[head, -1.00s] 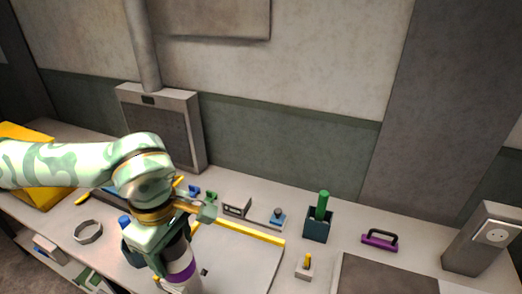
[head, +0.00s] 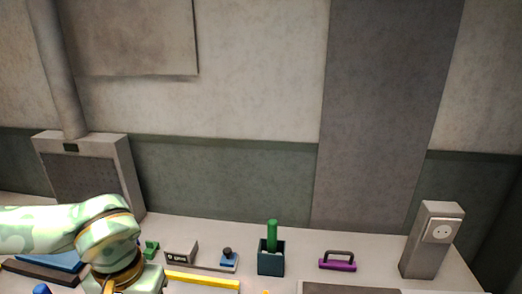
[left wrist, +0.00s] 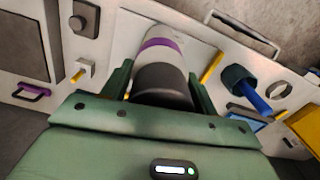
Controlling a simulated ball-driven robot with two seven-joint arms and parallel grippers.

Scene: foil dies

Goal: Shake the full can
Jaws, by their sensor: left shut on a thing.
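The can (left wrist: 166,46) shows in the left wrist view, with a dark grey near end, a purple band and a pale far part. My left gripper (left wrist: 163,88) is shut on its dark end, one green finger on each side. Its far end is over or near the pale board; I cannot tell whether it touches. In the head view only my left arm shows at lower left, and the can is out of frame. My right gripper is in neither view.
The bench holds a green rod in a dark teal holder (head: 270,264), a purple-based handle (head: 338,264), a small label stand (head: 181,252) and a grey socket post (head: 432,240). A yellow strip (head: 203,280) edges the board. A teal cup (left wrist: 238,78) with a blue handle stands near a ring (left wrist: 279,90).

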